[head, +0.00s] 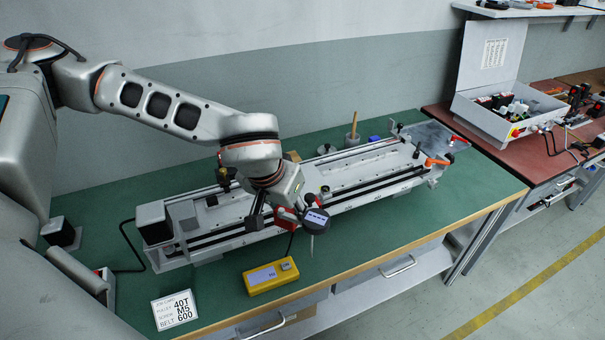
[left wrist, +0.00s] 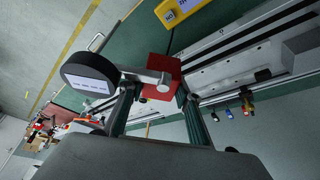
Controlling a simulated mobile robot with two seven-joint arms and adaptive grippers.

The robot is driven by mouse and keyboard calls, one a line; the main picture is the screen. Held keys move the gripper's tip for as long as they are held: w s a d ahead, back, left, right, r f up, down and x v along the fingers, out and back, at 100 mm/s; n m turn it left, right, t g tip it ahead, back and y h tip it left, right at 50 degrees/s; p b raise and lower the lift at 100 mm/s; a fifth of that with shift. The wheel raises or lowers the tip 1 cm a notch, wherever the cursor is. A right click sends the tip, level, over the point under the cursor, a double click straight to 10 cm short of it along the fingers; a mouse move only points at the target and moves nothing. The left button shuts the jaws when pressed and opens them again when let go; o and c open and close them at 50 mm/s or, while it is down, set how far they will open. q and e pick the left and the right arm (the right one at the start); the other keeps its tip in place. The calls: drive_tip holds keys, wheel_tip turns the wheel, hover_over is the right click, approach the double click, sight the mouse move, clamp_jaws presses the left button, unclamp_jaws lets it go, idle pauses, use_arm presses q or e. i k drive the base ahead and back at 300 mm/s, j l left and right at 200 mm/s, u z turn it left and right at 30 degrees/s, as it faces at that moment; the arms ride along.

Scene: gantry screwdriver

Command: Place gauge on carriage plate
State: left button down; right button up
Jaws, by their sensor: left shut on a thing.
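The gauge (head: 316,219) has a round dark body with a small display and a thin stem pointing down. It is attached to a red block (head: 287,215). My left gripper (head: 270,207) is shut on the gauge's red block, holding it over the front edge of the long grey gantry (head: 375,170). In the left wrist view the gauge (left wrist: 90,77) shows at left and the red block (left wrist: 158,68) sits between the fingers. I cannot clearly tell the carriage plate from the gantry's other pale plates; my arm hides part of it. My right gripper is out of view.
A yellow box (head: 270,276) with a display stands in front of the gantry, and a white label card (head: 174,308) lies left of it. A motor block (head: 153,222) is at the gantry's left end. Green table (head: 420,222) is clear at front right.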

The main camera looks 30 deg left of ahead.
sight(320, 175)
drive_tip(key=i+l+z, duration=0.25)
drive_tip(key=i+l, duration=0.2)
drive_tip(key=i+l+u, duration=0.4)
drive_tip(key=l, duration=0.35)
drive_tip(key=i+u, duration=0.2)
drive_tip(key=u, duration=0.15)
drive_tip(key=i+l+u, duration=0.15)
drive_tip(key=u, duration=0.2)
drive_tip(key=i+l+u, duration=0.15)
drive_tip(key=u, duration=0.2)
drive_tip(key=i, duration=0.1)
